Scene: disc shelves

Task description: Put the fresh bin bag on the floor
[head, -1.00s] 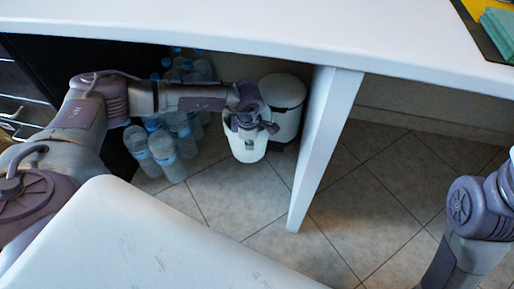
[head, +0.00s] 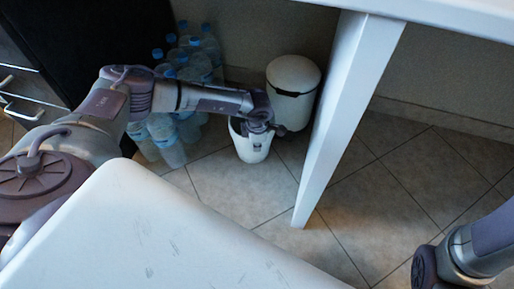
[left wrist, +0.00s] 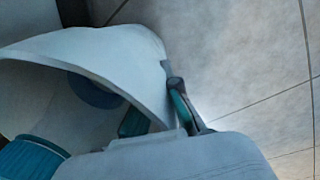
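A white open-topped, bag-like thing (head: 252,149), which I take to be the bin bag, is upright below my left gripper (head: 262,127) in the head view. In the left wrist view its pale wall and curved rim (left wrist: 110,58) fill the upper left. My left gripper (left wrist: 158,115) is at the rim, with one teal-padded finger inside the opening and the other outside, apparently shut on the wall. I cannot tell whether its base touches the tiled floor (head: 235,190). A white lidded bin (head: 293,77) stands just behind it. My right gripper is out of view.
Several water bottles with blue caps (head: 168,140) stand to the left of the bag. A white desk panel (head: 345,115) rises close on the right. The white desktop (head: 440,14) is above. Tiles right of the panel are clear.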

